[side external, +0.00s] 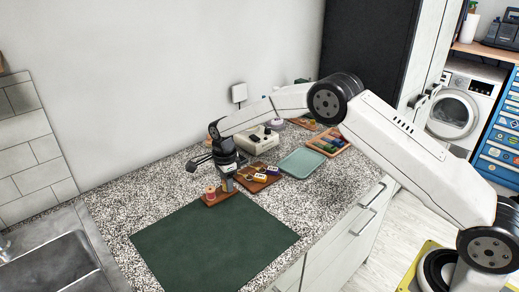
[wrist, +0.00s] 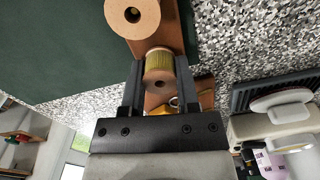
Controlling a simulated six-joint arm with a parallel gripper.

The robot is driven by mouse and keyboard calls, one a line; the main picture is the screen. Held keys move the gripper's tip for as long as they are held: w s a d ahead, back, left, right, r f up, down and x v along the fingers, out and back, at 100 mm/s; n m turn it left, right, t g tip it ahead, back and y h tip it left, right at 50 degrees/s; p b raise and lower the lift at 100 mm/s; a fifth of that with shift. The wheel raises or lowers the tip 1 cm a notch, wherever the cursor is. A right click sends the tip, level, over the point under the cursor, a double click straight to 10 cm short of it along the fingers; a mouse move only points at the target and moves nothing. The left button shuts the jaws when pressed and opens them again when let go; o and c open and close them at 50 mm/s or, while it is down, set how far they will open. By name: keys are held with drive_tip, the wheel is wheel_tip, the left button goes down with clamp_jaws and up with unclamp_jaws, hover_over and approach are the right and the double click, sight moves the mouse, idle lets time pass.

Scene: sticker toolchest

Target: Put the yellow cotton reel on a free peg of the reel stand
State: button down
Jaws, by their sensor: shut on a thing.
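The yellow cotton reel (wrist: 158,66) is between the fingers of my gripper (wrist: 158,75), which is shut on it, in the wrist view. Its brown end face with a dark centre hole shows. The brown reel stand (wrist: 176,30) lies behind it, carrying another reel (wrist: 131,16) with a tan end face. In the side view my gripper (side external: 229,175) is low at the right part of the stand (side external: 220,199), beside a reddish reel (side external: 210,192) at its left end. The yellow reel is not clear there. I cannot tell whether it is around a peg.
A wooden board with tagged items (side external: 257,184) lies just right of the stand. A teal tray (side external: 301,162), a box of coloured pieces (side external: 328,143) and a pale device (side external: 257,140) stand farther back. The dark green mat (side external: 213,244) in front is clear.

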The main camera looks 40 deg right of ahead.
drive_tip(key=shift+c, duration=1.3)
unclamp_jaws()
drive_tip(key=shift+r, duration=3.9)
